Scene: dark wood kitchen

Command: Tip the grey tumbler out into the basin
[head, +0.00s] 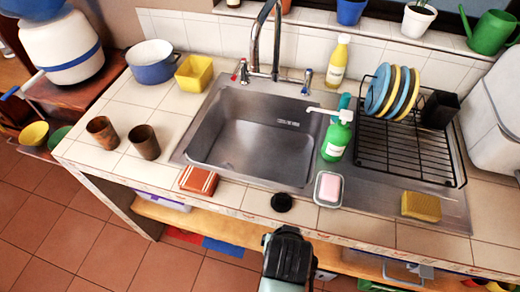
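The steel basin (250,145) is in the middle of the tiled counter and looks empty. Two brown, rusty-looking tumblers (102,132) and (145,142) stand upright side by side on the tiles left of the basin. Neither looks plainly grey, and I cannot see what is inside them. A dark, nearly black cup (440,109) stands at the right end of the dish rack. My gripper (287,240) is at the bottom middle, in front of the counter edge and apart from the tumblers. Its fingers cannot be made out.
A tap (264,40) rises behind the basin. A brown striped block (198,181), black round plug (281,202) and soap dish (328,189) line the front edge. A green pump bottle (337,138) and dish rack (405,145) stand right. Bare tiles surround the tumblers.

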